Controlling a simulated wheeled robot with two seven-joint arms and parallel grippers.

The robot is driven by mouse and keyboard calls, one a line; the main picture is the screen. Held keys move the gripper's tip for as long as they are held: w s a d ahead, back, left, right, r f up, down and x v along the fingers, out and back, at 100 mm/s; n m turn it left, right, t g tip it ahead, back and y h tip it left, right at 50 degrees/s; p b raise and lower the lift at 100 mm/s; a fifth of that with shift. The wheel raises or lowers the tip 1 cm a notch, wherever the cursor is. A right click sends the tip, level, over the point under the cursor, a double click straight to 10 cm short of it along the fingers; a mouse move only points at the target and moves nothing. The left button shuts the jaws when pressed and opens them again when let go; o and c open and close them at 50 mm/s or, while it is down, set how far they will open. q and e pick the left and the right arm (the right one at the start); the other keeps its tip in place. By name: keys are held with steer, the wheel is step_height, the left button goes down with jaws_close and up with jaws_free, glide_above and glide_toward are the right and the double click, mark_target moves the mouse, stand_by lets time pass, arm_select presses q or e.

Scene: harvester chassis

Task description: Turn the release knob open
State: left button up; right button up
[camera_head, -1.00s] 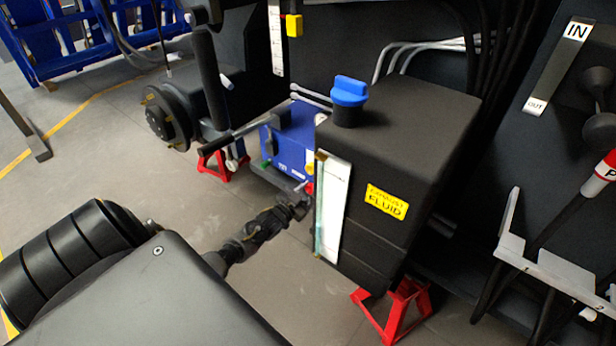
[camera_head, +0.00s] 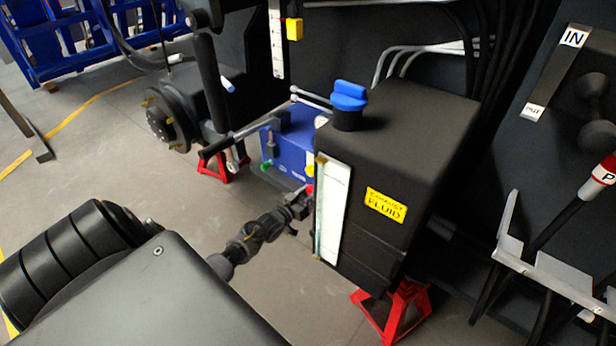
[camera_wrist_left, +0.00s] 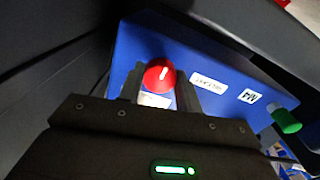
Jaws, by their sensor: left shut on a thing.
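The red round knob (camera_wrist_left: 160,75) with a white pointer line sits on the face of a blue box (camera_wrist_left: 205,58) in the left wrist view. The line points up and slightly right there. My left gripper (camera_wrist_left: 158,96) has one finger on each side of the knob and is shut on it. In the head view my left gripper (camera_head: 300,203) reaches the front of the blue box (camera_head: 293,140), where a small part of the red knob (camera_head: 309,190) shows. My right gripper is not in view.
A black exhaust fluid tank (camera_head: 400,150) with a blue cap (camera_head: 349,95) stands close to the right of my left gripper. A grey lever with a black grip (camera_head: 216,147) is left of the box. A green knob (camera_wrist_left: 286,121) is on the box. Floor lies open on the left.

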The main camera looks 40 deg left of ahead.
arm_select(q)
steer(key=shift+a, duration=0.1)
steer(key=o, duration=1)
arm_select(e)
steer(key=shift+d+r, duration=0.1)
arm_select(q)
steer(key=shift+s, duration=0.35)
steer(key=s+p, duration=0.1)
steer(key=s, duration=0.9)
steer(key=shift+p, duration=0.4)
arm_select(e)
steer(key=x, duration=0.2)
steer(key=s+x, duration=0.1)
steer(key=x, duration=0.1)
